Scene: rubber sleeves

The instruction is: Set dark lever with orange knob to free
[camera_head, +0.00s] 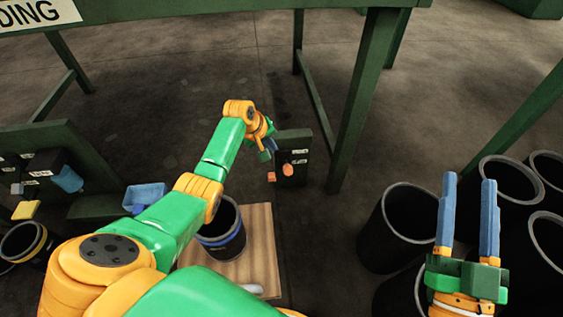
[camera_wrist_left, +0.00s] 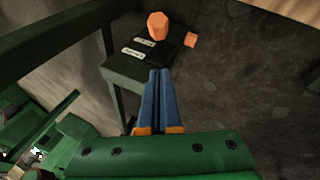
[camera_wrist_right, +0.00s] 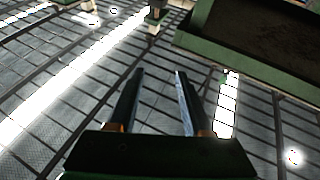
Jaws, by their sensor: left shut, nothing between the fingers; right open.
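A green post (camera_head: 293,148) carries a dark panel with an orange knob (camera_head: 287,170). A second orange piece (camera_head: 271,177) shows just left of it. In the left wrist view the larger orange knob (camera_wrist_left: 157,25) stands above the dark panel, with a smaller orange piece (camera_wrist_left: 191,41) to its right. Two white labels (camera_wrist_left: 138,52) lie beside the knob, too small to read. The dark lever arm is hard to make out. My left gripper (camera_head: 268,152) is shut and empty, its blue fingers (camera_wrist_left: 161,75) pointing toward the panel, apparently short of the knob. My right gripper (camera_head: 467,180) is open and empty, far right.
Several black bins (camera_head: 397,228) stand at the right around my right gripper. A dark can (camera_head: 222,240) stands on a wooden board (camera_head: 262,240) below my left arm. A blue tray (camera_head: 144,195) lies at left. Green table legs (camera_head: 361,100) rise behind the panel.

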